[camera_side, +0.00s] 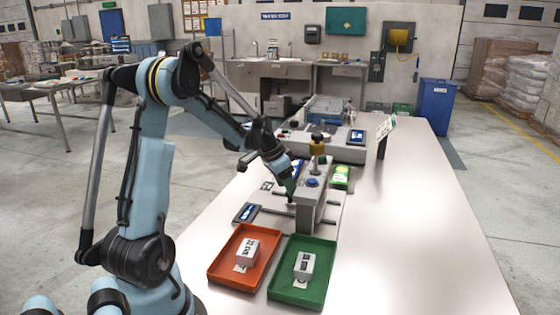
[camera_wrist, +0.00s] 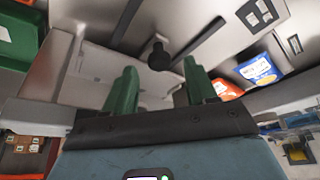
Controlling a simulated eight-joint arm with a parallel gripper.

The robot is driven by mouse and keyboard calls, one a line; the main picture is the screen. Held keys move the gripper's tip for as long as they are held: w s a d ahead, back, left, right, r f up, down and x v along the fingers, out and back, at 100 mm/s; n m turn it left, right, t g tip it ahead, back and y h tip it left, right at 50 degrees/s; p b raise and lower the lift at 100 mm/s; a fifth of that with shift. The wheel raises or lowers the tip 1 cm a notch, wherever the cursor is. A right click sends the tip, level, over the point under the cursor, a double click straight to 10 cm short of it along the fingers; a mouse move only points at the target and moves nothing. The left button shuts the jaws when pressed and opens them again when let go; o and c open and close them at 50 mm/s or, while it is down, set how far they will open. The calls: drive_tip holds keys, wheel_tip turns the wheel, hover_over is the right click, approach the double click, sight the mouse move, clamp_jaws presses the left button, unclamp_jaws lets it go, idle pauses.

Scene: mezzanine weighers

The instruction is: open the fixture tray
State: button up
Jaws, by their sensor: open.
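The fixture (camera_side: 312,208) is a grey block with a blue button on top, standing mid-table with metal rails running out beside it. In the wrist view a pale grey panel (camera_wrist: 95,62), which looks like part of the fixture or its tray, lies ahead of my gripper. A dark round knob (camera_wrist: 160,56) stands out near it. I cannot tell how far the tray is slid. My gripper (camera_side: 291,192) is down at the fixture's left side. In the wrist view its green fingers (camera_wrist: 160,88) are apart and empty, with the knob beyond and between their tips. Contact is not visible.
An orange tray (camera_side: 220,268) and a green tray (camera_side: 326,262) at the front each hold a white labelled block. A long grey weigher (camera_side: 345,151) stands behind the fixture. The table's right side is clear.

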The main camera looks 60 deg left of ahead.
drive_tip(key=shift+x, duration=0.75)
clamp_jaws()
